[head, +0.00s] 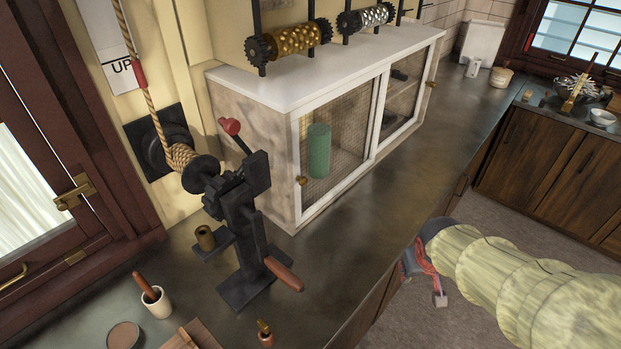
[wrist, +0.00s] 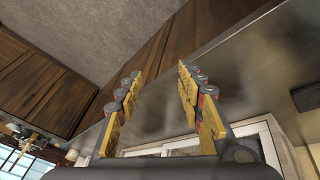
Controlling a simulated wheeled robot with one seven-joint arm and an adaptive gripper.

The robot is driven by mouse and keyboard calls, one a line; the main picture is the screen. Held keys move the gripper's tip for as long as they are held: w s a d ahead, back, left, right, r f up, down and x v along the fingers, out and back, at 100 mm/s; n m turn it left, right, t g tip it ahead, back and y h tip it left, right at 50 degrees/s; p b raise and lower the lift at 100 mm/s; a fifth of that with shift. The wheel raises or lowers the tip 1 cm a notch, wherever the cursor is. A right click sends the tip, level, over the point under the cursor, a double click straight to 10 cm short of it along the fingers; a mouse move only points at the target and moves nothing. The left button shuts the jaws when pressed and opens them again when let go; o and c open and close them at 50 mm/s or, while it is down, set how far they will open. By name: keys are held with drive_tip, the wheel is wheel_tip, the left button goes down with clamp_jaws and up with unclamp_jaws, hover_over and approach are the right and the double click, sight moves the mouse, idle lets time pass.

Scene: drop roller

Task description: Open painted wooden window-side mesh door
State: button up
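A low cabinet (head: 250,157) with a white top and two white-framed mesh doors stands on the dark counter. The near left mesh door (head: 337,149) looks closed, with a small brass knob (head: 302,181) at its left edge and a green cylinder behind the mesh. The right mesh door (head: 402,90) also looks closed, with its knob (head: 432,84) at the far right edge. I cannot tell which one counts as window-side. My gripper (wrist: 158,75) is open and empty, its yellow-padded fingers apart. It is beyond the counter's front edge, apart from the doors. Part of the cabinet front (wrist: 247,137) shows in the wrist view.
A black cranked stand (head: 245,225) with a rope stands left of the cabinet, near its left door. Geared rollers (head: 298,41) sit above the cabinet top. The counter strip (head: 385,180) before the doors is clear. Windows are at far left and upper right.

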drive_tip(key=w+d+f+n+t+p, duration=0.1)
drive_tip(key=w+f+n+t, duration=0.2)
drive_tip(key=w, duration=0.9)
drive_tip(key=n+t+y, duration=0.6)
drive_tip(key=y, duration=0.9)
approach(305, 182)
drive_tip(key=x, duration=0.8)
drive_tip(key=shift+w, duration=0.1)
drive_tip(key=shift+c, duration=1)
drive_tip(key=c, duration=0.8)
